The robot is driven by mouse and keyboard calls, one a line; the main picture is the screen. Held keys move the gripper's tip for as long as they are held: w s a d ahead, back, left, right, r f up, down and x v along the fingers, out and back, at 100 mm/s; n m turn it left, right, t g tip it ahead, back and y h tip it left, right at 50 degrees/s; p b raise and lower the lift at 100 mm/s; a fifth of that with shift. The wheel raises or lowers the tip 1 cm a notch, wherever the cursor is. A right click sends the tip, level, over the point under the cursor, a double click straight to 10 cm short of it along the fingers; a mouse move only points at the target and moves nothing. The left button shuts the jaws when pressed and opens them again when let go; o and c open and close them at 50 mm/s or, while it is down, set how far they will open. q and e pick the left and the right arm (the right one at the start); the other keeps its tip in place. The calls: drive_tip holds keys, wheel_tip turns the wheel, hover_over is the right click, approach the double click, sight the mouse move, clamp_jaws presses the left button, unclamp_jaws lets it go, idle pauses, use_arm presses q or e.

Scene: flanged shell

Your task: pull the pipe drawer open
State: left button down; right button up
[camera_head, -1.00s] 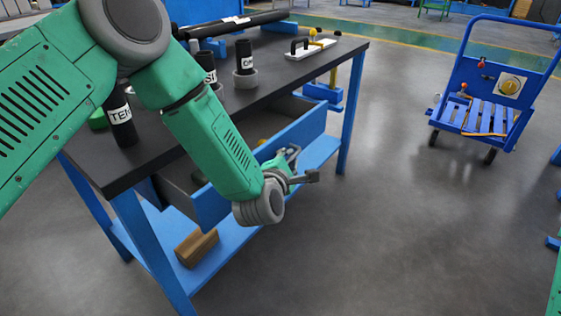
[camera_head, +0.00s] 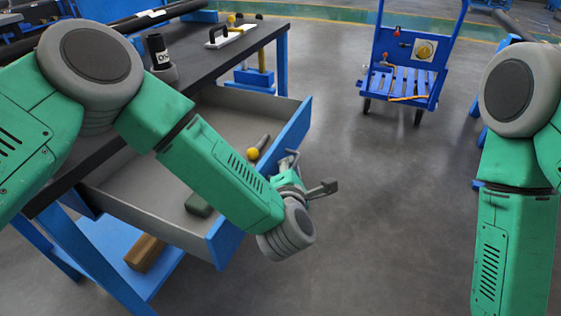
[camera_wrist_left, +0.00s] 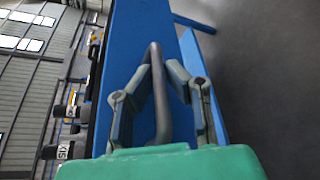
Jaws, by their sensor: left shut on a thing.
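The pipe drawer (camera_head: 296,127) has a blue front and a grey inside. It stands well out from under the dark tabletop in the head view. My left gripper (camera_head: 307,173) is at the outer side of the drawer front. In the left wrist view, the fingers of my left gripper (camera_wrist_left: 165,80) are closed about the grey bar handle (camera_wrist_left: 160,105), which stands against the blue drawer front (camera_wrist_left: 140,35). My left forearm hides part of the drawer. My right arm shows at the right of the head view, but its gripper is out of frame.
A yellow-ended tool (camera_head: 256,150) and a dark green object (camera_head: 198,205) lie in the drawer. A black labelled pipe (camera_head: 158,50) stands on the workbench (camera_head: 200,62). A brown block (camera_head: 145,252) is on the lower shelf. A blue cart (camera_head: 405,70) stands beyond open floor.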

use_arm(q)
drive_tip(key=shift+w+a+f, duration=0.1)
drive_tip(key=shift+w+a, duration=0.1)
drive_tip(key=shift+a, duration=0.55)
drive_tip(key=shift+a+f, duration=0.1)
drive_tip(key=shift+a, duration=0.2)
drive_tip(key=c, duration=1.6)
unclamp_jaws()
drive_tip(key=shift+d, duration=0.4)
drive_tip(key=v, duration=0.4)
drive_tip(key=shift+s, duration=0.1)
drive_tip(key=v, duration=0.7)
drive_tip(key=shift+s+d+r, duration=0.2)
drive_tip(key=shift+s+d, duration=0.1)
drive_tip(key=shift+s, duration=0.05)
use_arm(e)
drive_tip(key=shift+w+a+r, duration=0.15)
drive_tip(key=shift+a+r, duration=0.05)
drive_tip(key=shift+a, duration=0.5)
